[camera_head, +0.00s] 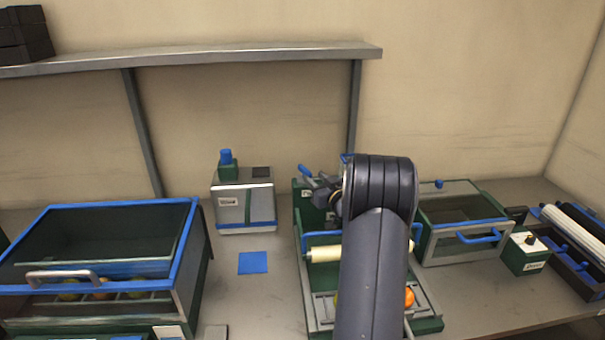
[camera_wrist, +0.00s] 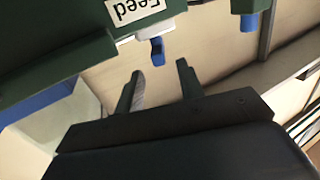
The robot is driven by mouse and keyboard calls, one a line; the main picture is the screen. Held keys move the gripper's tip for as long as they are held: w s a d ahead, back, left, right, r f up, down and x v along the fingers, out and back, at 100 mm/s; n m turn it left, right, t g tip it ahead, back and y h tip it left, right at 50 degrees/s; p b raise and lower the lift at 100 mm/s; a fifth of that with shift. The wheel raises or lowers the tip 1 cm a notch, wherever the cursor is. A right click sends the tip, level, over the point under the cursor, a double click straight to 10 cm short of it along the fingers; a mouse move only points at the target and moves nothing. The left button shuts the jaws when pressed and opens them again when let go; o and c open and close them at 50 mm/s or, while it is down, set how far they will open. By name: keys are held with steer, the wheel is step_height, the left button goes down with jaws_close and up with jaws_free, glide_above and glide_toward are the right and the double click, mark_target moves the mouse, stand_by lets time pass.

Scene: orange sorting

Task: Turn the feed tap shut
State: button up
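The feed tap shows in the wrist view as a small blue lever (camera_wrist: 157,49) on a pale stub, beside the label "Feed" (camera_wrist: 138,9) on a dark green panel. My gripper (camera_wrist: 160,76) is open and empty, its two dark fingers apart. The lever is just beyond the fingertips, roughly in line with the gap between them, and does not appear to be held. In the head view, a blue lever (camera_head: 305,171) sits at the top of the green panel (camera_head: 299,205). My gripper (camera_head: 320,187) is close to this panel, partly hidden by my arm.
A second blue lever (camera_wrist: 248,22) is right of the feed tap; it also shows in the head view (camera_head: 345,157). A white roller (camera_head: 324,253) lies below my arm. A grey-green box (camera_head: 244,199) stands left. A blue-rimmed bin (camera_head: 190,235) fills the left side.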

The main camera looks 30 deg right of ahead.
mark_target(305, 169)
steer(key=w, duration=0.2)
steer(key=w+p, duration=0.1)
steer(key=w, duration=0.2)
steer(key=w+p, duration=0.1)
steer(key=w, duration=0.1)
steer(key=shift+w+d, duration=0.25)
steer(key=shift+c, duration=0.6)
jaws_close()
